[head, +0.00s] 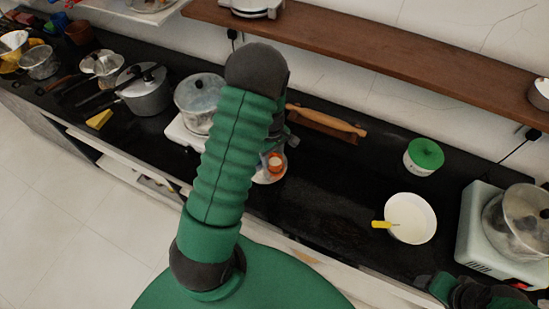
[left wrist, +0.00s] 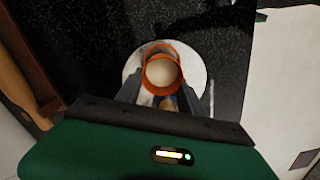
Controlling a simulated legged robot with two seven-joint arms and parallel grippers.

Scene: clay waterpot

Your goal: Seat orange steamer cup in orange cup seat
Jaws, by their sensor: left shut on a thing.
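The orange steamer cup (left wrist: 163,87) shows in the left wrist view as a round orange rim around a pale inside. My left gripper (left wrist: 161,95) is shut on it, one finger on each side. A second orange edge, perhaps the orange cup seat (left wrist: 157,47), shows just behind the cup over a pale round plate (left wrist: 194,66). I cannot tell whether cup and seat touch. In the head view a small orange piece (head: 275,160) shows beside my left arm, which hides most of the gripper. Part of my right arm shows at the lower right; its fingers are unclear.
A steel pot (head: 199,100) stands on a white burner left of my arm. A rolling pin (head: 326,121) lies behind. A green-lidded tub (head: 423,157), a white bowl (head: 411,219) and a pale appliance (head: 480,235) stand right. The dark counter between is clear.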

